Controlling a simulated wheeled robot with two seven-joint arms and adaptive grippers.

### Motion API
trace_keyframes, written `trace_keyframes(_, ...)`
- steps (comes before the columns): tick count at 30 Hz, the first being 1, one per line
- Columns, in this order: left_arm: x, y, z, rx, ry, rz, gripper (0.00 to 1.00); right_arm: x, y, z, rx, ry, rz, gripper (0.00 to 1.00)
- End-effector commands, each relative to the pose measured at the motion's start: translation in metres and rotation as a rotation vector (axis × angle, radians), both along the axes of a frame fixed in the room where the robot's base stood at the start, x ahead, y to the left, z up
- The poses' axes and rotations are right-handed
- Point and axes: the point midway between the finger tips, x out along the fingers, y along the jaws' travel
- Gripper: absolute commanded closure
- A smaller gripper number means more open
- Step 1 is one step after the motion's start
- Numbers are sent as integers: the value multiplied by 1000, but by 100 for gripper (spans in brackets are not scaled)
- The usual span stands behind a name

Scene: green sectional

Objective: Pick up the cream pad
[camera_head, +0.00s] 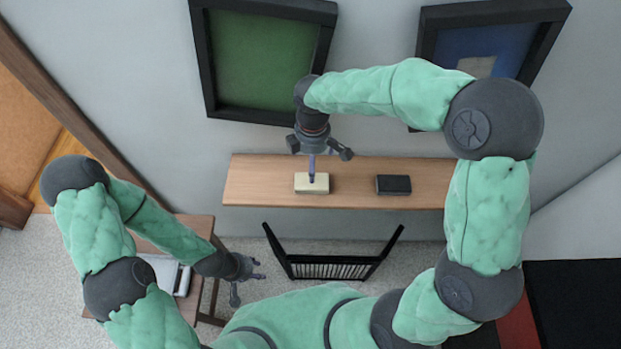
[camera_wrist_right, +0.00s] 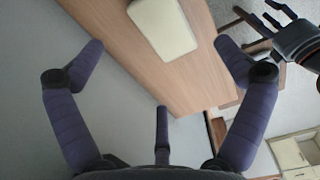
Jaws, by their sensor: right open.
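One finger overlaps the pad in the head view; I cannot tell the exact gap. My left gripper (camera_head: 250,284) is low at the left, open and empty.
A black box-like item (camera_head: 393,185) lies on the shelf right of the pad. Two dark frames, one green (camera_head: 262,60) and one blue (camera_head: 500,45), hang above. A black rack (camera_head: 333,268) is below the shelf. A small wooden table (camera_head: 200,225) is at the left.

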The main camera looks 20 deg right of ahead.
Motion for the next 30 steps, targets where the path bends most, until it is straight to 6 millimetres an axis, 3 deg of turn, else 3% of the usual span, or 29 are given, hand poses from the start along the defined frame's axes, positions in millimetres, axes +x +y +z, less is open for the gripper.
trace_keyframes(6, 0, 0, -14, 0, 0, 0, 60, -1, 0, -36, -1, 4, -1, 0)
trace_keyframes(14, 0, 0, -21, 0, -1, 0, 60, 1, 0, -53, 0, 2, -1, 0)
trace_keyframes(22, 0, 0, -40, 0, 0, 0, 60, 4, -1, -90, -1, 4, 0, 0)
trace_keyframes(30, 0, 0, -41, 0, -1, 0, 60, 4, 0, -94, 0, 1, -1, 0)
